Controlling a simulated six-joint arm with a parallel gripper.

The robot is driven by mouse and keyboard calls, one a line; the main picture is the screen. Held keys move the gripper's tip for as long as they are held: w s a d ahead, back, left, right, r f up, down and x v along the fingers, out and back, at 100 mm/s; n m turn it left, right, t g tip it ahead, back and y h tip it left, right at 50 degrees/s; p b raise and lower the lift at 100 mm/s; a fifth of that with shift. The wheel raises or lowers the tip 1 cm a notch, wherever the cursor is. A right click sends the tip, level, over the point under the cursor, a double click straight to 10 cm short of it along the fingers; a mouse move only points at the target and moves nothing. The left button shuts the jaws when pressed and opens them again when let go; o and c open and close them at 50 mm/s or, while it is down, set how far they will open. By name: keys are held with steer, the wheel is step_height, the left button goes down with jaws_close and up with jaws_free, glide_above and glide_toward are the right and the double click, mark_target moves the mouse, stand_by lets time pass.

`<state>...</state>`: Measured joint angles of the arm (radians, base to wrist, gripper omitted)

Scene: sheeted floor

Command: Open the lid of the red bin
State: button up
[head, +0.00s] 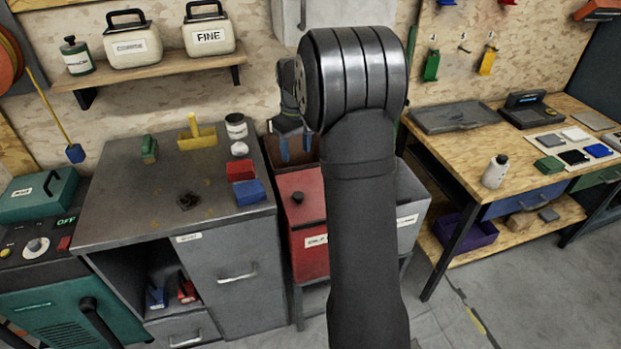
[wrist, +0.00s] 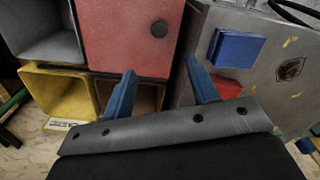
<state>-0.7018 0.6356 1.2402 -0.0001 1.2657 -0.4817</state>
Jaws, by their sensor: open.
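The red bin (head: 309,254) stands between the grey cabinet and the workbench, partly hidden by my arm in the head view. Its red lid (head: 312,188) lies closed on top, with a dark round knob (head: 297,197). In the wrist view the lid (wrist: 115,40) fills the upper middle, and its knob (wrist: 159,28) is near the right edge. My gripper (head: 296,150) points down with blue fingers apart, behind the lid, over the brownish open bin at the back. In the wrist view my gripper (wrist: 160,68) is empty, its tips near the lid's edge, apart from the knob.
The grey cabinet (head: 120,205) stands close on the left, with red (head: 239,169) and blue (head: 249,191) blocks on top. A yellow bin (wrist: 55,85) and a grey bin (wrist: 42,30) adjoin in the wrist view. A shelf (head: 160,73) hangs behind.

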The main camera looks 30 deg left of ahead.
mark_target(299, 195)
step_height(299, 195, down, 16)
steer(key=shift+f, duration=0.2)
steer(key=shift+c, duration=0.4)
steer(key=shift+w+d, duration=0.1)
jaws_close()
